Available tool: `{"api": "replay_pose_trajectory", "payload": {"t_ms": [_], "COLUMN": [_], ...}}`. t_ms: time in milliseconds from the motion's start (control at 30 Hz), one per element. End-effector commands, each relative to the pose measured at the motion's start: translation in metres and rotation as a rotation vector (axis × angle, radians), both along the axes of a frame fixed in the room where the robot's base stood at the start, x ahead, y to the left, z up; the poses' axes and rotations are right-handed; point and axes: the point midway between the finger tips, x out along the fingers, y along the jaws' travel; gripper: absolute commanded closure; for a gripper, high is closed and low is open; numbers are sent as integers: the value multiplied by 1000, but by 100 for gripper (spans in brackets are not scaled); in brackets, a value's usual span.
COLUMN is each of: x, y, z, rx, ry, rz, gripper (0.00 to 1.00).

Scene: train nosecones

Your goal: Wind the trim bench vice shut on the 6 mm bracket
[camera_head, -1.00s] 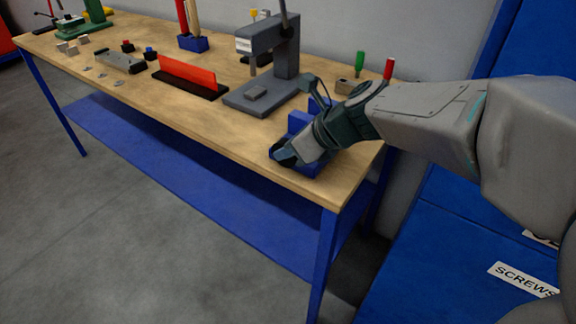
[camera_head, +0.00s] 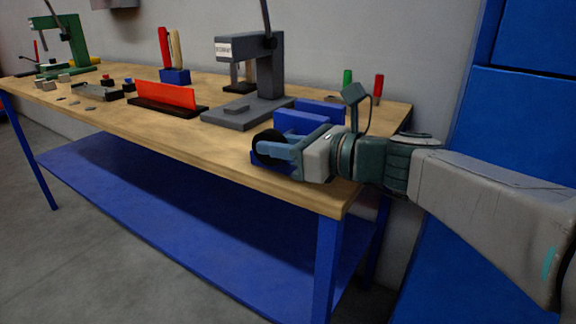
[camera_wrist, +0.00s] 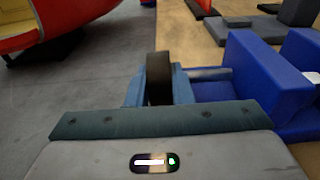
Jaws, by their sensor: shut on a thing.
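The blue bench vice (camera_head: 302,122) stands at the right front corner of the wooden bench. Its two upright blue jaws also show at the right of the wrist view (camera_wrist: 262,68), with a gap between them. A black handwheel (camera_head: 268,147) is at the vice's front end, seen nearly edge-on in the wrist view (camera_wrist: 159,80). My gripper (camera_head: 277,151) lies roughly level in front of the vice, shut on this wheel, with a finger on each side (camera_wrist: 160,86). I cannot make out the 6 mm bracket; my gripper and the jaws hide part of the vice.
A grey press (camera_head: 268,78) stands behind and left of the vice. A red panel on a black base (camera_head: 167,95), a blue holder (camera_head: 175,76) and a green press (camera_head: 70,45) are farther left. Green (camera_head: 347,78) and red (camera_head: 379,84) handles stand behind the vice.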

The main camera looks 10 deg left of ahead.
Motion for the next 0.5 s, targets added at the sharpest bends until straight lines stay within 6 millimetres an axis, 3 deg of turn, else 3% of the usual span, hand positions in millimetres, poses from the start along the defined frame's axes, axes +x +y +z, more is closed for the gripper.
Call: {"api": "replay_pose_trajectory", "payload": {"t_ms": [33,500], "x": [0,-1], "y": [0,-1], "z": [-9,-6], "rx": [25,177], "ry": [-12,-73], "rz": [-1,0], "gripper": [100,100]}}
